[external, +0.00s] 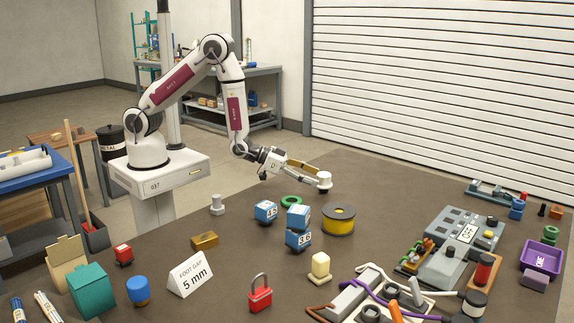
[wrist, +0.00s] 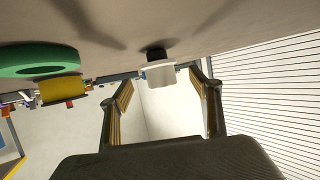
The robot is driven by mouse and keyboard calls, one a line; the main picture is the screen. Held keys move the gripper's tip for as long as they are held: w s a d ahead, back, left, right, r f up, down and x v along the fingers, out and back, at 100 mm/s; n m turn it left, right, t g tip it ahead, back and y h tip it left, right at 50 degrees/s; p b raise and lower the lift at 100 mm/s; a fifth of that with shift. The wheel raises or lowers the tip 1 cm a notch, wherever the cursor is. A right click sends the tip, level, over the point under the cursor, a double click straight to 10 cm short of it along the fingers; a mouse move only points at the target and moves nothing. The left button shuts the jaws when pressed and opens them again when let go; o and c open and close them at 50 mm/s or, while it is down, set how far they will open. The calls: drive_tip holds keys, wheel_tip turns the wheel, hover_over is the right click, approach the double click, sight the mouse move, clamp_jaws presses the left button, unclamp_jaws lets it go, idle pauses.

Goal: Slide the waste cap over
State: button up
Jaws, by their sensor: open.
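My gripper (external: 306,171) reaches out low over the far edge of the table, with its fingers spread and nothing clamped. A small white, rounded piece on a dark foot (external: 324,182) stands right at the fingertips; it looks like the waste cap, but no label is readable. In the wrist view, which is upside down, the white piece (wrist: 158,73) sits between and just beyond the two open fingers (wrist: 163,88). I cannot tell whether a finger touches it.
A green ring (external: 291,201) and a yellow spool (external: 338,220) lie nearby, towards the front. The table right of the white piece is clear.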

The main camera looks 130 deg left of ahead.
sight(331, 184)
drive_tip(key=shift+x, duration=2.65)
drive_tip(key=c, duration=1.2)
